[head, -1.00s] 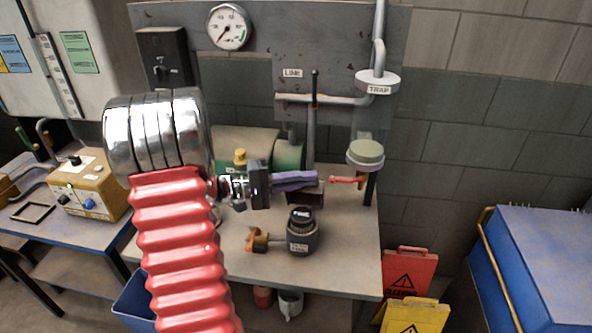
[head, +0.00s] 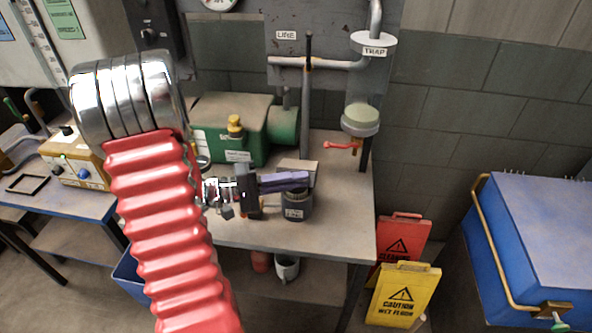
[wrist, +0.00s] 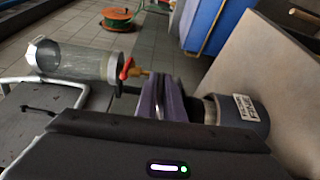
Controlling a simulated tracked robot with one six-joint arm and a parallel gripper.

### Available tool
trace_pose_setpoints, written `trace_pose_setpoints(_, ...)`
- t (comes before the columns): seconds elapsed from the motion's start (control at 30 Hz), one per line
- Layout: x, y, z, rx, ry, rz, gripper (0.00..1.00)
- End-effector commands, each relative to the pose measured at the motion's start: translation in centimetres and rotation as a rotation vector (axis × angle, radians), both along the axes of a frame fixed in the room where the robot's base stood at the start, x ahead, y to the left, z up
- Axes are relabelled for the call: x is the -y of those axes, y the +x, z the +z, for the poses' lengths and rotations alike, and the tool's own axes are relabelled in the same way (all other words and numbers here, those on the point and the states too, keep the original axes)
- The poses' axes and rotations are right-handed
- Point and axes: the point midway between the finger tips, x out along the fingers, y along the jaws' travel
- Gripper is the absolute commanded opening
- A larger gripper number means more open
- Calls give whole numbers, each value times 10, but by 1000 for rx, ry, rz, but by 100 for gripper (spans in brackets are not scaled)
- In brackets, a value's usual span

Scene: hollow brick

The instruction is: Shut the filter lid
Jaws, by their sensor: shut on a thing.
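The filter (head: 297,213) is a dark round canister with a pale label, upright on the workbench. It also shows in the wrist view (wrist: 240,112), right of my fingers. My gripper (head: 303,181) has purple fingers and reaches in from the left, at the canister's top. In the wrist view its fingers (wrist: 165,98) are close together beside the top end of the canister. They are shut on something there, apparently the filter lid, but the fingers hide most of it. I cannot tell how the lid sits on the canister.
A green pump (head: 235,125) stands behind on the workbench (head: 345,215). The trap bowl (head: 361,118), with a red valve handle (head: 340,145), hangs right. Caution signs (head: 403,293) and a blue chest (head: 540,235) stand right.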

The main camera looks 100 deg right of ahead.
Motion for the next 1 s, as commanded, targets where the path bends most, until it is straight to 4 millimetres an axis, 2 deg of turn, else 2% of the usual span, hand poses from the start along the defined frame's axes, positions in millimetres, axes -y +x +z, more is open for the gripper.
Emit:
trace_pose_setpoints(0.37, 0, -2, -2, 3, 1, -2, 0)
trace_pose_setpoints(0.4, 0, -2, -2, 3, 1, -2, 8)
trace_pose_setpoints(0.5, 0, -2, -2, 2, 0, -2, 15)
trace_pose_setpoints(0.83, 0, 1, -1, 1, -2, 0, 15)
trace_pose_setpoints(1.0, -1, 12, 0, 0, -2, 0, 15)
